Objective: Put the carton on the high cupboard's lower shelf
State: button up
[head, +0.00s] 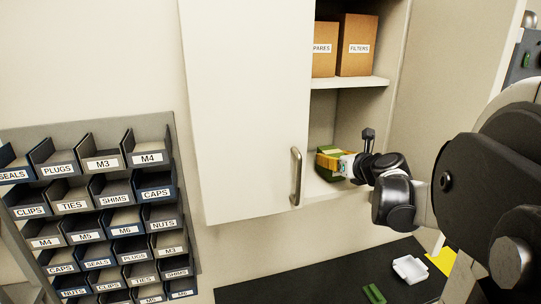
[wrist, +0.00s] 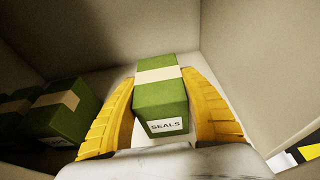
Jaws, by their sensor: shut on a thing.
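The carton (wrist: 162,98), green with a beige band and a SEALS label, sits between the two yellow fingers of my gripper (wrist: 158,78) in the wrist view. My gripper is shut on it. In the head view my gripper (head: 329,160) reaches in past the door at the level of the lower shelf (head: 318,189) of the high cupboard (head: 376,130). The carton is mostly hidden there by the fingers. I cannot tell whether its underside touches the shelf.
Other green cartons (wrist: 62,112) stand left of my gripper. The cupboard's side wall (wrist: 255,65) is close on the right. The white door (head: 248,100) with its handle (head: 296,176) hangs left of the opening. Brown boxes (head: 356,45) stand on the upper shelf (head: 350,83).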

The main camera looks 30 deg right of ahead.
jog(key=shift+f, duration=0.2)
jog(key=o, duration=1.4)
jog(key=shift+f, duration=0.1)
jog(key=shift+c, duration=0.2)
